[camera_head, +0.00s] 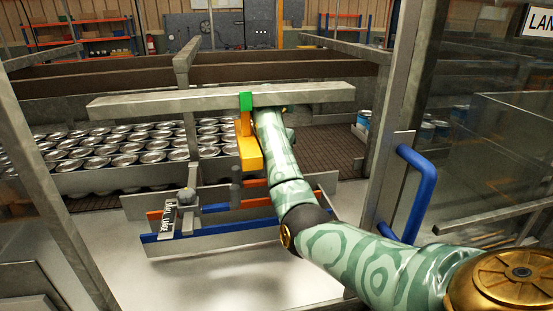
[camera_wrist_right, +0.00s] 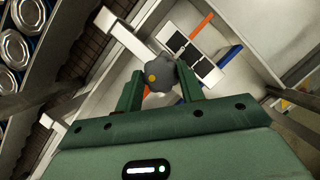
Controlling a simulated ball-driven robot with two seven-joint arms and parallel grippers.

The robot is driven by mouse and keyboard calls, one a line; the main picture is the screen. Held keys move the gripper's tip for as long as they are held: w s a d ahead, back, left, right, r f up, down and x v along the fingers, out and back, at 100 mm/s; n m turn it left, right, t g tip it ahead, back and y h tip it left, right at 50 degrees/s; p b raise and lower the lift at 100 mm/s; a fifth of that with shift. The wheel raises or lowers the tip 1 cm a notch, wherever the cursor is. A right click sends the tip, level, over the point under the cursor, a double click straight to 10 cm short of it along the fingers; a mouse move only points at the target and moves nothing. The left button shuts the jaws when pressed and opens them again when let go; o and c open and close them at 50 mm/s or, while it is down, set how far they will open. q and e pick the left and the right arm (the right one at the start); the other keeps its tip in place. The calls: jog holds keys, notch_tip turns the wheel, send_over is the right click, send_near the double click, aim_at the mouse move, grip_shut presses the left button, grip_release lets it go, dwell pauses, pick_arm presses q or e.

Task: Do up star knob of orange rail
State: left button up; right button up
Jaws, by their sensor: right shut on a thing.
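A small piece of orange (camera_wrist_right: 147,89) shows behind the knob. My left gripper is in neither view.
Below are low orange (camera_head: 155,214) and blue (camera_head: 208,232) rails, with a labelled plate (camera_head: 169,216) and a grey knob (camera_head: 187,195). Rows of cans (camera_head: 120,145) stand at left. A door frame with a blue handle (camera_head: 415,190) is at right.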

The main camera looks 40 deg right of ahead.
jog(key=shift+o, duration=0.2)
jog(key=m+g+b, duration=0.1)
jog(key=m, duration=0.2)
jog(key=shift+w, duration=0.1)
jog(key=m+g+b, duration=0.1)
jog(key=m, duration=0.1)
jog(key=shift+w+f+m, duration=0.1)
jog(key=shift+m, duration=0.3)
jog(key=m+g+b, duration=0.1)
jog(key=m+b, duration=0.2)
jog(key=shift+m+g, duration=0.3)
jog(key=shift+m+b, duration=0.55)
jog(key=shift+m, duration=0.05)
jog(key=shift+w+r, duration=0.1)
jog(key=shift+r, duration=0.1)
jog(key=shift+d+r, duration=0.1)
jog(key=shift+r, duration=0.05)
jog(key=o, duration=1)
jog(key=shift+c, duration=0.2)
